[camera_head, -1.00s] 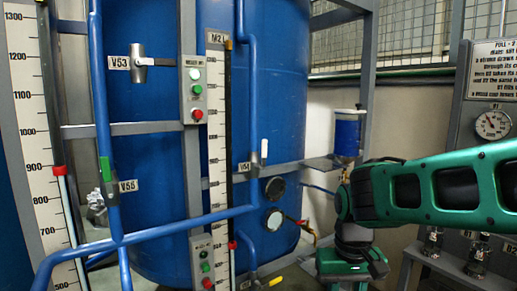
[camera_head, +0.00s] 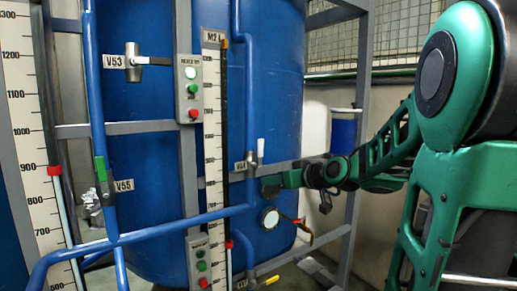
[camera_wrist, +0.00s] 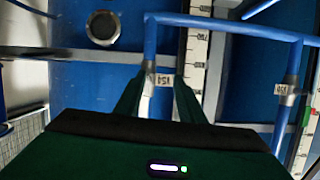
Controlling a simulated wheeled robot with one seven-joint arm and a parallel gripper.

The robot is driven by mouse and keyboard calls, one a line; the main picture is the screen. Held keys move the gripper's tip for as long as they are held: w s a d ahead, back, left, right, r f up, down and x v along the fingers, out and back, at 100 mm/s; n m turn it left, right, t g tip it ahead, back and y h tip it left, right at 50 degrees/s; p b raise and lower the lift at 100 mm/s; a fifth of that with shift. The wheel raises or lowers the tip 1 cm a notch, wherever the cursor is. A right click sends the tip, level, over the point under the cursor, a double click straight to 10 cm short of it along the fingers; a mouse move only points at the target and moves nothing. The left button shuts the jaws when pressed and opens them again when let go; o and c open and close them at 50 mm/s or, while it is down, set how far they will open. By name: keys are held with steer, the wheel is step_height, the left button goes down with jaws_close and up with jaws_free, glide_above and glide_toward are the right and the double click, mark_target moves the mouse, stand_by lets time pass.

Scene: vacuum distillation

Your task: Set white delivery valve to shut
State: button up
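The white delivery valve, its label reading about V54, is on a vertical blue pipe in front of the large blue tank. Its white handle (camera_head: 261,146) stands upright along the pipe in the head view. My gripper (camera_head: 282,181) is just below and to the right of this valve, reaching in from the right. In the wrist view my gripper (camera_wrist: 157,82) is open, its two green fingers apart. The valve's label (camera_wrist: 160,80) and pipe show between the fingers. I cannot tell how far off they are, and no contact shows.
Valve V53 (camera_head: 133,62) and valve V55 (camera_head: 101,172) are on the left. A button box (camera_head: 189,87) and a scale (camera_head: 213,130) stand left of the valve. A round gauge (camera_head: 270,218) and red-handled and yellow-handled valves lie below. Grey frame bars cross the tank.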

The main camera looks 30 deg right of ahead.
mark_target(261, 145)
steer(key=w+d+r+t, duration=0.3)
steer(key=r+t, duration=0.1)
steer(key=r, duration=0.4)
steer(key=w, duration=1)
steer(key=shift+w+a+r, duration=0.1)
steer(key=shift+a+r, duration=0.1)
steer(key=shift+a, duration=0.05)
jaws_close()
